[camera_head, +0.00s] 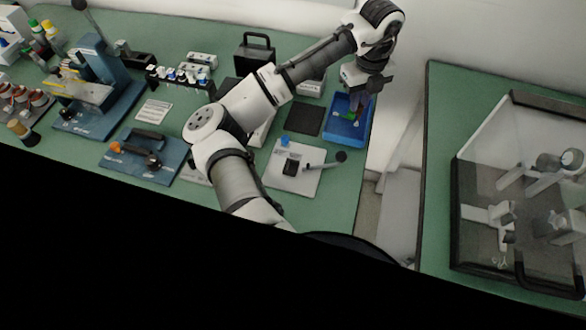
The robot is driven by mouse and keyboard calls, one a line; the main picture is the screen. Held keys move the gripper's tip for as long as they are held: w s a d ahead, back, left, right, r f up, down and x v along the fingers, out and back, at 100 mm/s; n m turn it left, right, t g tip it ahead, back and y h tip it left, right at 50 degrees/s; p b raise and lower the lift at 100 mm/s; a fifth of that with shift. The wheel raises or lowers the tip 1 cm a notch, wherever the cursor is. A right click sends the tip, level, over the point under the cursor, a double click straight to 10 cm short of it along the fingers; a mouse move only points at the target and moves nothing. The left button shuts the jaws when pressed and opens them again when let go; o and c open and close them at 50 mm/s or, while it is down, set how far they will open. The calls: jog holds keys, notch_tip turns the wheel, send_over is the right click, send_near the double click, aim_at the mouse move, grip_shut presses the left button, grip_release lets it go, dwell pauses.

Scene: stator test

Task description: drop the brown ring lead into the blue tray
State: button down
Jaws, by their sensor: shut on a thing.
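The blue tray (337,133) stands at the right end of the green bench, near its right edge. My gripper (360,96) hangs over the tray, pointing down. A small dark and reddish-brown shape shows below the fingers, where the brown ring lead would be held. It is too small to make out clearly, and I cannot tell whether it touches the tray. Small green and red things (353,117) show at the tray, partly covered by the gripper.
A dark square mat (305,120) lies left of the tray. A white plate with a lever (293,178) sits nearer. Fixtures and racks fill the bench's left side. A gap separates the bench from another green table (437,150) holding a clear enclosure (520,190).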

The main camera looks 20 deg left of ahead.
jog(key=shift+f, duration=0.5)
jog(key=c, duration=1.3)
grip_release()
notch_tip(320, 180, up, 14)
jog(key=shift+f+b, duration=0.1)
jog(key=shift+b, duration=0.65)
